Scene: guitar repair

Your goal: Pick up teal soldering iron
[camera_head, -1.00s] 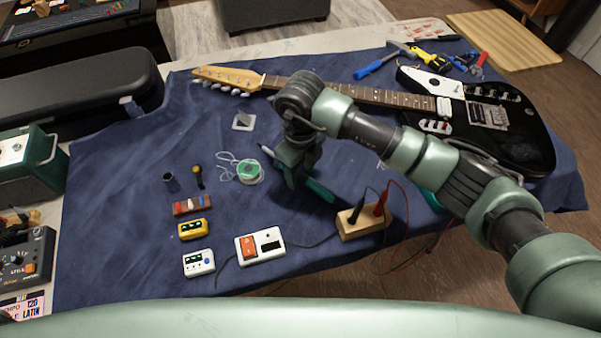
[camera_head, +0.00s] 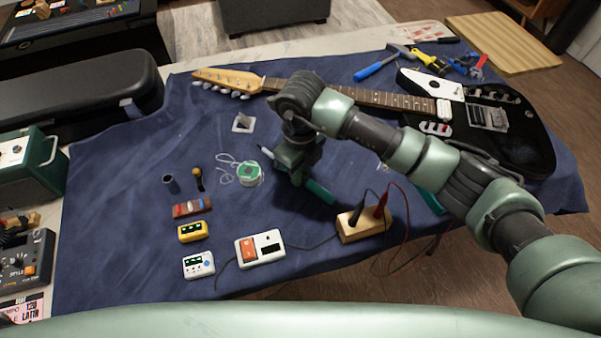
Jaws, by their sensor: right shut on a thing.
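My right gripper (camera_head: 292,172) is low over the blue cloth, near the middle of the view, and is shut on the teal soldering iron (camera_head: 320,192). The iron's teal handle sticks out at the lower right of the gripper. A pale end shows at the upper left of the gripper, next to the green spool. The gripper hides the iron's middle. I cannot tell whether the iron touches the cloth. My left gripper is not in view.
A green solder spool (camera_head: 249,173) lies just left of the gripper. A wooden block (camera_head: 362,227) with probes and cables stands at the lower right. A black guitar (camera_head: 520,140) lies behind the arm. Small pedals and a white switch box (camera_head: 260,249) are at the front left.

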